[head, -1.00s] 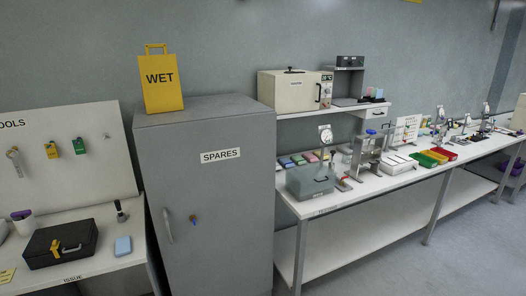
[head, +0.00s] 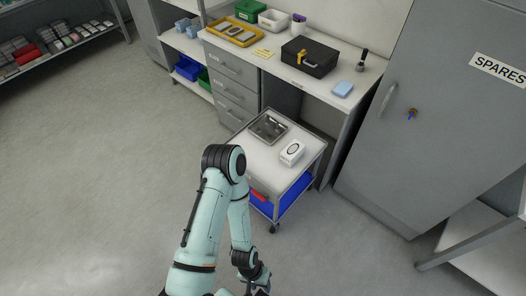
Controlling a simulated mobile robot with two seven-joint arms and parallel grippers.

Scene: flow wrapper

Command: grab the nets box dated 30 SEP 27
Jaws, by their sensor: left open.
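No label reading nets or 30 SEP 27 is legible in the head view. A small white box (head: 292,152) with a dark oval opening or mark on top lies on the top of a small trolley (head: 256,157); whether it is a nets box I cannot tell. My left arm reaches in from the bottom, and my left gripper (head: 257,287) is at the bottom edge, partly cut off, open, below and in front of the trolley and apart from the box. My right gripper is out of view.
A metal tray (head: 268,127) sits beside the white box on the trolley, with a blue bin (head: 294,194) below. Behind is a bench with a black case (head: 310,57), yellow tray (head: 236,32) and blue block (head: 343,89). A grey cabinet (head: 420,120) stands right. Floor at left is clear.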

